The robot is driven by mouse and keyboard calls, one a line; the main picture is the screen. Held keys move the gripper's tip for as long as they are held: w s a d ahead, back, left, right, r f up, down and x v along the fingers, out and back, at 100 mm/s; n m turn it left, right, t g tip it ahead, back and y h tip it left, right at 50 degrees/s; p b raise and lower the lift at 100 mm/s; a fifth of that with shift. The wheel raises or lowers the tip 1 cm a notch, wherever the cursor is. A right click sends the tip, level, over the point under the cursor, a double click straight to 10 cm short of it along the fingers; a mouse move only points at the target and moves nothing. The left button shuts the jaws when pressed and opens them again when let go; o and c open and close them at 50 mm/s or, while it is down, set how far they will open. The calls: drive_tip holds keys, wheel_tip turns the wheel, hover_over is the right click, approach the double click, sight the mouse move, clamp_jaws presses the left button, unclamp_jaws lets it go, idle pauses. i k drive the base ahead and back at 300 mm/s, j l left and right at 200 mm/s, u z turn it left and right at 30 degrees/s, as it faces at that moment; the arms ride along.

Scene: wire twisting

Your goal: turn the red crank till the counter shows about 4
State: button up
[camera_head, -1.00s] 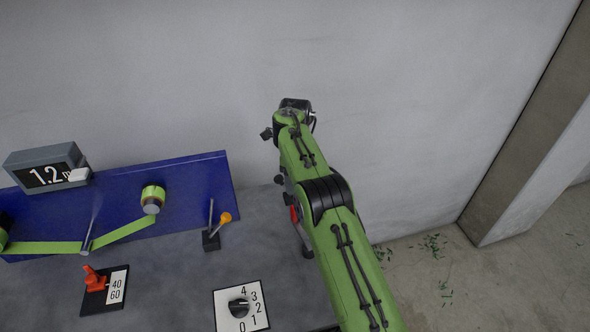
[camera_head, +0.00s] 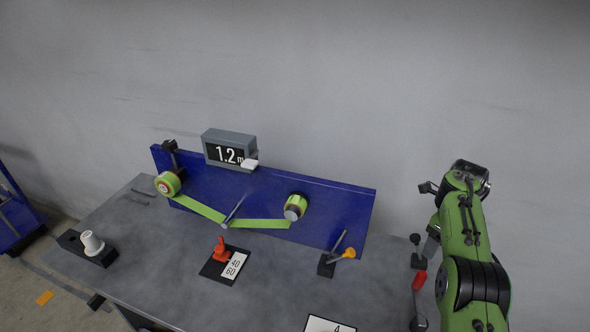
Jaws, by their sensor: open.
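The red crank handle (camera_head: 419,281) is at the right end of the grey table, just left of my green arm. A grey bar runs from it toward the front, where the table's edge is. My gripper (camera_head: 432,244) shows only in part, as a grey piece beside the arm, above and behind the crank handle. It is open and apart from the handle. The arm hides much of it, and its fingertips are not clear.
The blue panel (camera_head: 340,202) carries green tape between two rolls. A red toggle (camera_head: 221,249) stands beside a 40/60 label. A lever with an orange knob (camera_head: 348,253) stands nearer the crank. A white spool (camera_head: 92,242) is at left. A small black post (camera_head: 417,252) stands behind the crank.

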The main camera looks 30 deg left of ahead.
sight(419, 323)
drive_tip(key=j+u, duration=0.25)
drive_tip(key=u, duration=0.15)
drive_tip(key=i+j+u, duration=0.15)
drive_tip(key=u, duration=0.25)
drive_tip(key=j, duration=0.1)
